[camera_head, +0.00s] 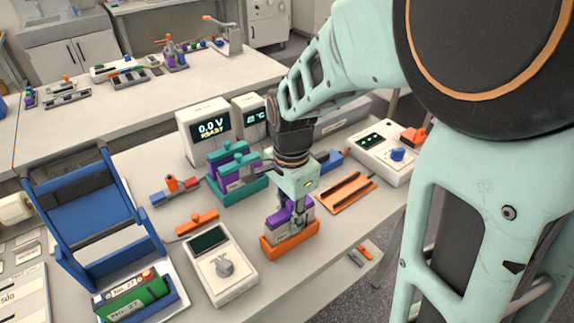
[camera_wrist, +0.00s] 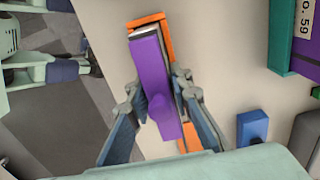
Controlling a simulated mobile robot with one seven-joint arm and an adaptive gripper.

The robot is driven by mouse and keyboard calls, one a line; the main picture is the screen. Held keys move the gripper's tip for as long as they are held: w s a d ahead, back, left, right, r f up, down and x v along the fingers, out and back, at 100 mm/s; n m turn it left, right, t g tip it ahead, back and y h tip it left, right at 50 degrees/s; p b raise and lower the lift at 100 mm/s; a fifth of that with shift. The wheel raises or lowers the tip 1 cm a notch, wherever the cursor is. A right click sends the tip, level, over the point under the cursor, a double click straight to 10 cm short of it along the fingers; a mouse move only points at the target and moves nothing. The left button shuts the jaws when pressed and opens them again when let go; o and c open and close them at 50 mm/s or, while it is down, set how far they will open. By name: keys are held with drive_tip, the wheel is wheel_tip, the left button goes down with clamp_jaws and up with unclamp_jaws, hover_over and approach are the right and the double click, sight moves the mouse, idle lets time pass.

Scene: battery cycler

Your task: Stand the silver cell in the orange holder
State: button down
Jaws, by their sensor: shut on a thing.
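The silver cell (camera_head: 303,222), with a purple top (camera_head: 287,214), is upright between the fingers of my gripper (camera_head: 296,208), right at the orange holder (camera_head: 290,247). In the wrist view the purple top (camera_wrist: 158,98) fills the space between my fingers, and a thin silver edge of the cell (camera_wrist: 146,31) shows beside it. My gripper is shut on the cell. The orange holder shows past both ends of it in the wrist view (camera_wrist: 150,20). The cell's lower end is hidden, so I cannot tell whether it rests on the holder's floor.
A teal holder (camera_head: 240,190) with purple parts stands behind, left of my gripper. A white meter with a dial (camera_head: 222,272) is at the left front. An orange tray (camera_head: 346,193) lies to the right. A blue rack (camera_head: 90,215) stands far left. The table's front edge is close.

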drive_tip(key=shift+f, duration=0.1)
drive_tip(key=c, duration=1.7)
unclamp_jaws()
drive_tip(key=shift+c, duration=0.2)
wheel_tip(320, 180, up, 12)
drive_tip(key=shift+r+p, duration=0.15)
drive_tip(key=shift+p, duration=0.35)
